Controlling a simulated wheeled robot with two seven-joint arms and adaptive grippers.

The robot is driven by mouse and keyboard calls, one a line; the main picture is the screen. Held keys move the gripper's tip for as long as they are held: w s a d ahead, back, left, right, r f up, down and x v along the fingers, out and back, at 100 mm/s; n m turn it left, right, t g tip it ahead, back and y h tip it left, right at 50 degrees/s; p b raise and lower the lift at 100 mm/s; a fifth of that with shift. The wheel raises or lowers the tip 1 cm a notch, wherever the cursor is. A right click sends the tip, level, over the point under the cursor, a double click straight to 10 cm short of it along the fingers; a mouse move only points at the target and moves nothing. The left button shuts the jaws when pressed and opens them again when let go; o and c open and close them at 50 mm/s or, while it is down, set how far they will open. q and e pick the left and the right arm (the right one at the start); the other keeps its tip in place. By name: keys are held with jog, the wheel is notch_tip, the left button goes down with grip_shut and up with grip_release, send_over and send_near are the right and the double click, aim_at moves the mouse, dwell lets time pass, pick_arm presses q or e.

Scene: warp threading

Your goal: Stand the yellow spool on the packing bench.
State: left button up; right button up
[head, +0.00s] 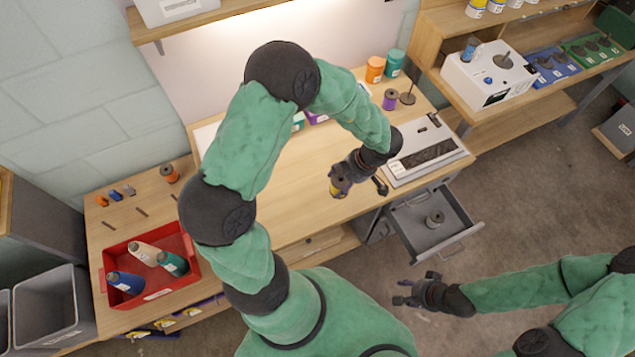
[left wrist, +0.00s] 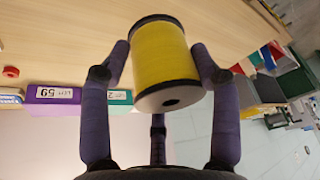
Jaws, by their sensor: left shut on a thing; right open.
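The yellow spool (left wrist: 160,55) with dark end rims is held between the fingers of my left gripper (left wrist: 161,62) in the left wrist view. In the head view only a little of the yellow spool (head: 336,190) shows at my left gripper (head: 340,183), which is over the front part of the wooden bench (head: 290,190). I cannot tell the height of the spool above the bench top. My right gripper (head: 405,292) is open and empty, low over the floor in front of the open drawer.
A white device (head: 425,150) stands at the bench's right end, with an open grey drawer (head: 432,228) below holding a grey spool. Purple, orange and teal spools stand at the back right. A red tray (head: 150,265) with several cones sits left.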

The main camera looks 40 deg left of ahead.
pick_arm(q)
jog(key=a+f+b, duration=0.1)
jog(key=a+f, duration=0.1)
jog(key=a, duration=0.1)
jog(key=a+f, duration=0.2)
jog(key=a+f+b, duration=0.1)
jog(key=a+f, duration=0.2)
jog(key=shift+w+a+b, duration=0.3)
jog(key=shift+a+f, duration=0.2)
jog(key=shift+f, duration=0.1)
notch_tip(320, 180, down, 4)
jog(key=shift+a+r+b, duration=0.15)
jog(key=shift+r+b, duration=0.1)
jog(key=shift+b, duration=0.65)
jog(key=shift+r, duration=0.1)
jog(key=o, duration=1.2)
